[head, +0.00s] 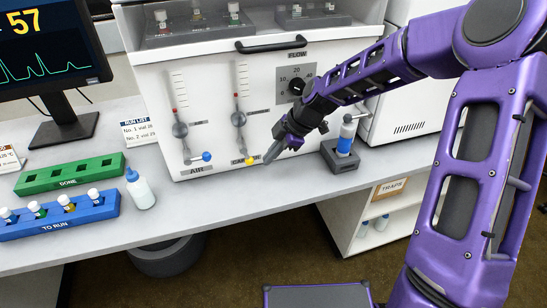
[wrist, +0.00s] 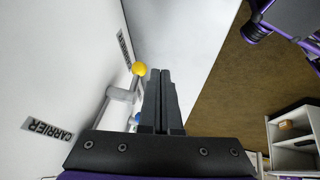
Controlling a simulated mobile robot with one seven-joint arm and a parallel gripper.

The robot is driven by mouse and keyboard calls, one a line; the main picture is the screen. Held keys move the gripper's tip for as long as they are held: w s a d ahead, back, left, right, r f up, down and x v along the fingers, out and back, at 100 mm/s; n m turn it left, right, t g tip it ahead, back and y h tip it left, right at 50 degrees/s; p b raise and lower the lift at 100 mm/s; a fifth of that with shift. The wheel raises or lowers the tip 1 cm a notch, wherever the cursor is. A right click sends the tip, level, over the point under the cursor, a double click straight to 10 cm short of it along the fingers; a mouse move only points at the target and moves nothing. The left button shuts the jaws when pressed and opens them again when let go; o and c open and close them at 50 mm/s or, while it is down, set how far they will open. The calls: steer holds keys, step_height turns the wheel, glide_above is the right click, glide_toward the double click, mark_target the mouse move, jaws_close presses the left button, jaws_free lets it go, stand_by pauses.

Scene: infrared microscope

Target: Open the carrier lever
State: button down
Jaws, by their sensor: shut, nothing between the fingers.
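The carrier lever has a yellow ball knob (head: 251,160) and sits low on the white front panel, below the right flow tube. In the wrist view its yellow knob (wrist: 139,69) tops a grey rod that leads to a grey valve stub (wrist: 121,94) on the panel. The CARRIER label (wrist: 47,130) is near it. My gripper (head: 269,158) is shut and empty, just right of the knob. In the wrist view my gripper's fingertips (wrist: 160,72) are together beside the knob; I cannot tell whether they touch it. The air lever's blue knob (head: 206,156) is to the left.
A bottle in a dark holder (head: 345,152) stands right of my gripper. A squeeze bottle (head: 140,188), a green rack (head: 70,174) and a blue rack (head: 60,217) with vials are on the bench at left. The bench front between is clear.

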steer(key=d+r, duration=0.2)
steer(key=d, duration=0.7)
steer(key=shift+w+d+r+p, duration=0.15)
steer(key=shift+d+r+p, duration=0.05)
steer(key=shift+d+p, duration=0.2)
